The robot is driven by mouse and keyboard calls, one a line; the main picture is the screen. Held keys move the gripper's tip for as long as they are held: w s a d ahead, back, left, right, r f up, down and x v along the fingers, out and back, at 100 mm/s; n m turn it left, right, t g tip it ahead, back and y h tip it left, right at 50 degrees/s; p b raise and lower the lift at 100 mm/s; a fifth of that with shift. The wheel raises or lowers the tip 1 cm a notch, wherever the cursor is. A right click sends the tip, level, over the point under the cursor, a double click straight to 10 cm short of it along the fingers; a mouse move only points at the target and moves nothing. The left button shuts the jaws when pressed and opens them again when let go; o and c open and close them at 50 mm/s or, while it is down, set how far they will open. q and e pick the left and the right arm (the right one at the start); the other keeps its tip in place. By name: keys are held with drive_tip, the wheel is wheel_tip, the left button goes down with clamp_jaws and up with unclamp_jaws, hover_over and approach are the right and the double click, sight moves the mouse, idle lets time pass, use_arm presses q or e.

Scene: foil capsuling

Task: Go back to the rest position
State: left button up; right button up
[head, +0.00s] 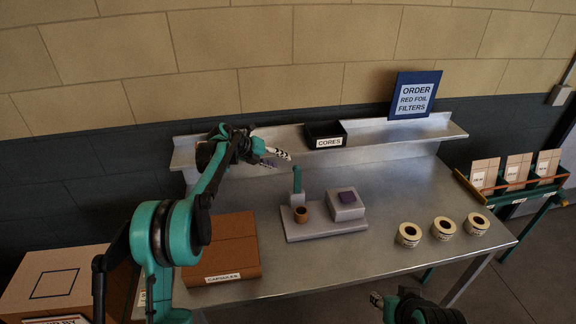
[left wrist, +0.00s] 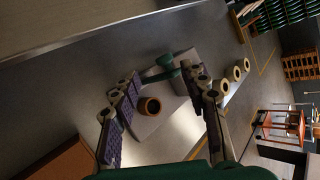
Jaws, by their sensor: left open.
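My left gripper (head: 274,157) is raised above the back left part of the metal table (head: 400,180), in front of the shelf. In the left wrist view its two fingers (left wrist: 165,115) are spread apart with nothing between them touching.
A brown capsules box (head: 222,250) sits at the table's left end. Several labelled rolls (head: 442,228) stand at the right. A black cores bin (head: 325,134) and a blue order sign (head: 414,95) are on the shelf. A rack of cartons (head: 515,170) stands right of the table.

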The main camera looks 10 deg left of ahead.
use_arm(q)
drive_tip(key=shift+v, duration=1.2)
